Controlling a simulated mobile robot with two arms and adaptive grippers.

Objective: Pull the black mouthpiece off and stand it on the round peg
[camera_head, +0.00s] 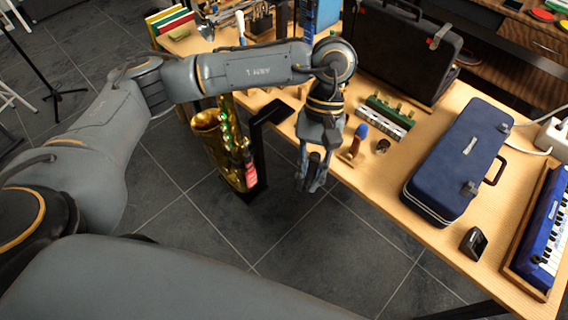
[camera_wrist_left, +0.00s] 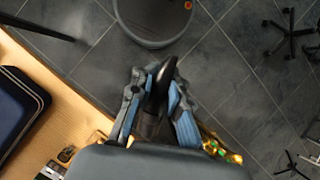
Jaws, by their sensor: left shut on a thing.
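My left gripper (camera_head: 311,186) hangs past the table's near edge, over the floor, to the right of the saxophone. It is shut on the black mouthpiece (camera_wrist_left: 157,88), which shows between the two blue-grey fingers in the left wrist view. The mouthpiece's lower part is hidden by the wrist. The gold saxophone (camera_head: 217,137) stands upright at a black stand (camera_head: 262,128), apart from the gripper. A small wooden stand (camera_head: 352,156) with a brown, blue-topped upright piece is on the table; I cannot tell whether it is the round peg. My right gripper is not in view.
The wooden table (camera_head: 399,175) holds a blue case (camera_head: 460,160), an open black case (camera_head: 400,50), a green and white block (camera_head: 389,114), a small dark ring (camera_head: 383,146) and a blue keyboard (camera_head: 550,235).

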